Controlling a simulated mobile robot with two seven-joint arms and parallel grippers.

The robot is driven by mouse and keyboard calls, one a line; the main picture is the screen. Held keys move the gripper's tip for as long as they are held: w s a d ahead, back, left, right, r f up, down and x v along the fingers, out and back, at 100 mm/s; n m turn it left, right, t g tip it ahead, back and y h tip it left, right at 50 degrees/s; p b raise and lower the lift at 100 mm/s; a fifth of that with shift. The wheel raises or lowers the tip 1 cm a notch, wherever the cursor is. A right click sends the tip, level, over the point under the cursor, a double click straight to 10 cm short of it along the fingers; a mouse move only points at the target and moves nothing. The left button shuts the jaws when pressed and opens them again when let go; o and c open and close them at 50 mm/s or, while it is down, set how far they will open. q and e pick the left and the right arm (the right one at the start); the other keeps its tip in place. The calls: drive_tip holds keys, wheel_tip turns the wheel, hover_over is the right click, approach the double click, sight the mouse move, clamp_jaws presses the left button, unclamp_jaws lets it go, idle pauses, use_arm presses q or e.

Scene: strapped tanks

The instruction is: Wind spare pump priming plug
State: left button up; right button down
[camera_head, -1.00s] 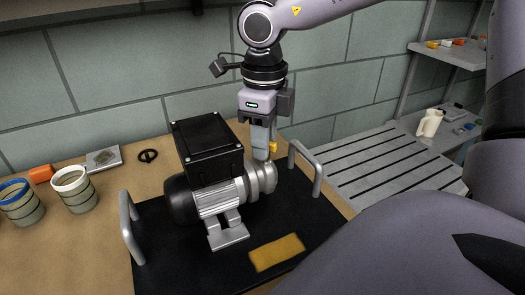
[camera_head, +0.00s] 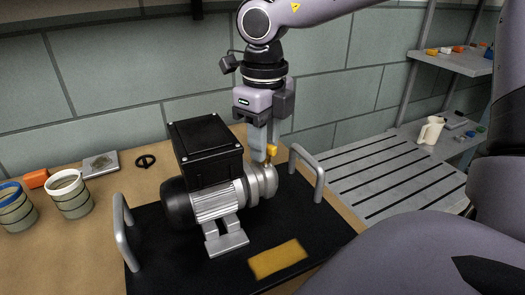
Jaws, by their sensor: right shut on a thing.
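The pump, with a black box on top and a ribbed silver motor body (camera_head: 217,203), stands on a black tray (camera_head: 185,262) with two grey handles. Its rounded silver pump head (camera_head: 263,182) is at the right end. My right gripper (camera_head: 260,158) points straight down over the pump head and is shut on a small yellow plug (camera_head: 271,151) at the top of the head. The fingers hide part of the plug, so I cannot tell how deep it sits. My left gripper is not in view.
Two strapped cups stand at the left, one white-rimmed (camera_head: 70,193) and one blue-rimmed (camera_head: 14,208). An orange block (camera_head: 36,178), a grey plate (camera_head: 101,164) and a black ring (camera_head: 145,161) lie behind. A yellow patch (camera_head: 278,259) is on the tray front. A slatted grey bench (camera_head: 380,176) is at right.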

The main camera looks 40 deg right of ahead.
drive_tip(key=shift+f+m+b, duration=0.2)
drive_tip(key=shift+m+b, duration=0.5)
drive_tip(key=shift+b, duration=0.05)
drive_tip(key=shift+r+m, duration=0.15)
drive_tip(key=shift+m, duration=0.55)
